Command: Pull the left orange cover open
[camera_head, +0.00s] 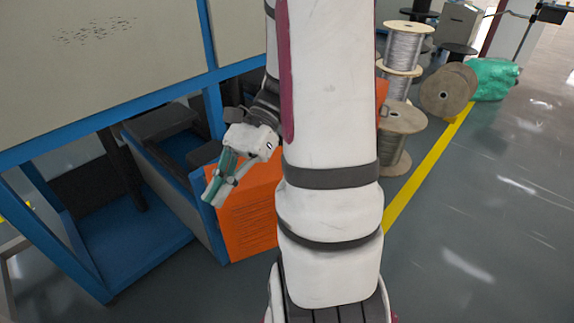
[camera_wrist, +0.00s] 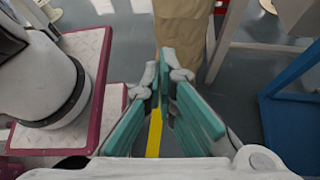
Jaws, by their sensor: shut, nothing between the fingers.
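The orange cover (camera_head: 245,210) is a slatted panel beside the blue machine frame in the head view. Its right part is hidden behind my arm. A second patch of orange (camera_head: 381,92) shows just right of my arm, farther back; I cannot tell whether it is another cover. My gripper (camera_head: 212,192) has teal fingers and is at the left edge of the orange cover, in front of a blue post. I cannot tell whether it touches the cover. In the wrist view, its fingertips (camera_wrist: 164,76) meet and hold nothing. No orange cover shows there.
The blue frame (camera_head: 213,112) has an open bay on the left with a blue floor (camera_head: 135,245). Cable spools (camera_head: 402,120) stand behind my arm, near a green wrapped bundle (camera_head: 493,78). Grey floor right of the yellow line (camera_head: 428,165) is clear. A tan object (camera_wrist: 183,28) stands beyond my fingertips.

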